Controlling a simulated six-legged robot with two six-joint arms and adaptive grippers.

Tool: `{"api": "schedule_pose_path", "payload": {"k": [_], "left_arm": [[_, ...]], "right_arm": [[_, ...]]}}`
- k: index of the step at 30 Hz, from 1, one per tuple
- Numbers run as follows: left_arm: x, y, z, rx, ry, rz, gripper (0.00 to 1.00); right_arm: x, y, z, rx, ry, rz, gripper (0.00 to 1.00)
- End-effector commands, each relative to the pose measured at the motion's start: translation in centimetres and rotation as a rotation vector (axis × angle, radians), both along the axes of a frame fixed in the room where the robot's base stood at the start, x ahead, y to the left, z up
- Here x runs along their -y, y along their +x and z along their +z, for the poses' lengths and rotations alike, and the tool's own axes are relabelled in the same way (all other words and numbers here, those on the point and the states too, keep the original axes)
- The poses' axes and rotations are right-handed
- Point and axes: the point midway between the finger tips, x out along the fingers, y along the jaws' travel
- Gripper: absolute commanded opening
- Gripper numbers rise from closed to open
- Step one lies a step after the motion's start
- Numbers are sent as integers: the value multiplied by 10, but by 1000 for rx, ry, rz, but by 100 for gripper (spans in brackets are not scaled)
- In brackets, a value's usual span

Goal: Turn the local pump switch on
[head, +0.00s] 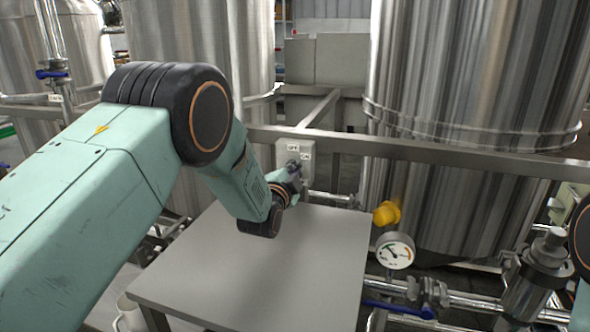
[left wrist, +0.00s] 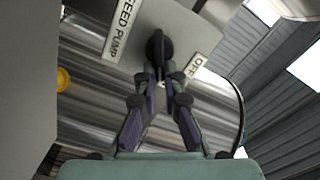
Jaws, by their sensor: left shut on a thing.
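The pump switch is a light grey box (head: 295,152) on the metal rail behind the table, with OFF and ON labels facing me. In the left wrist view the switch box (left wrist: 178,22) carries a FEED PUMP label, an OFF label and a black knob (left wrist: 158,46). My left gripper (left wrist: 160,74) is shut on the knob, its fingertips on either side of the knob's lower part. In the head view the left gripper (head: 293,172) is at the box and covers the knob, so its pointing direction is unclear. My right gripper is out of view.
A bare grey table (head: 262,262) stands below the switch. To its right are a yellow fitting (head: 387,213), a round gauge (head: 395,250) and a pipe with a blue valve handle (head: 398,309). Large steel tanks (head: 470,75) stand behind the rail (head: 440,152).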

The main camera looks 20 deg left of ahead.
Motion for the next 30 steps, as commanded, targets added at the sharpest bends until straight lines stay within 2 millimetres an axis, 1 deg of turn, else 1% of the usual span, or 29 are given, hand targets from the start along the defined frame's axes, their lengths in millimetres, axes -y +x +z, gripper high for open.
{"api": "schedule_pose_path", "payload": {"k": [1, 8, 9, 23, 26, 30], "left_arm": [[-2, 0, 0, -1, -1, 4, 11], [-1, 0, 0, -1, -2, 3, 30], [-1, 0, 0, -1, -2, 3, 31], [0, -1, 0, -1, -1, 1, 31], [0, -6, 0, -1, -1, 0, 31], [-1, -21, 0, -1, -1, 0, 31]], "right_arm": [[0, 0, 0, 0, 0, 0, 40], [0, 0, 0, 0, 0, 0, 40], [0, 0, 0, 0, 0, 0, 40], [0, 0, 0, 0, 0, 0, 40], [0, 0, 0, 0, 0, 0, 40], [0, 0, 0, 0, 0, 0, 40]]}}
